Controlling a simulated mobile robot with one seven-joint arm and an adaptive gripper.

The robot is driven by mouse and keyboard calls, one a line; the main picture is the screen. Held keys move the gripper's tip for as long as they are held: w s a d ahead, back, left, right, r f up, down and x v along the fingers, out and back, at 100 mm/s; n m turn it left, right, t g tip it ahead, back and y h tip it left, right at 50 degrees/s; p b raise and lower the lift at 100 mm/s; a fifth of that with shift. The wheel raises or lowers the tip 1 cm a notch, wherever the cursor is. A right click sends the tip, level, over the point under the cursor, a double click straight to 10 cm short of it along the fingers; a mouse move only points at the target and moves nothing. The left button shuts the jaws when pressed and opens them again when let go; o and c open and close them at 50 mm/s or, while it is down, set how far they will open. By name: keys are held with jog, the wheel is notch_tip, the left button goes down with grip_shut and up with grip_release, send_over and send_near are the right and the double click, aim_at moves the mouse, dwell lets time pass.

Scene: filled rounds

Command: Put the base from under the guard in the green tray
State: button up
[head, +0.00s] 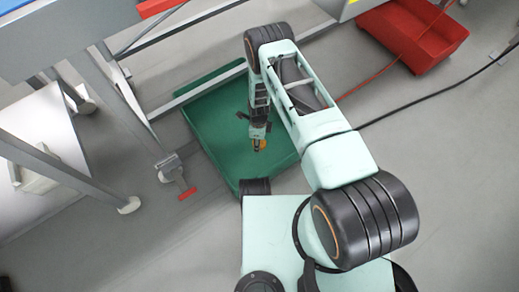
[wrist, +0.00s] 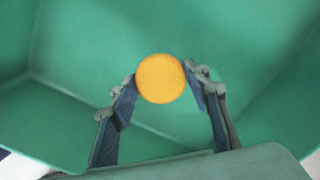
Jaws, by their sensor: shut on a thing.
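My gripper (wrist: 162,80) is shut on a yellow-orange round piece, taken here as the base (wrist: 160,79); the fingertips touch it on both sides. In the wrist view the tray's green floor and walls (wrist: 60,110) surround the base. How high the base is above the tray floor I cannot tell. No guard can be made out.
A red bin (head: 412,38) stands on the floor at the upper right, with a red and a black cable near it. Metal table legs (head: 120,85) and a white surface (head: 40,150) are at the left. The grey floor at lower left is clear.

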jog(key=f, duration=0.1)
jog(key=s+f+b, duration=0.1)
jog(key=f, duration=0.3)
jog(key=shift+s+d+b, duration=0.15)
jog(key=shift+s+b, duration=0.1)
jog(key=shift+b, duration=0.1)
jog(key=shift+f, duration=0.15)
jog(key=o, duration=0.8)
jog(key=shift+c, duration=0.2)
jog(key=shift+r, duration=0.2)
notch_tip(320, 180, up, 12)
jog(key=p, duration=0.4)
jog(key=shift+p, duration=0.3)
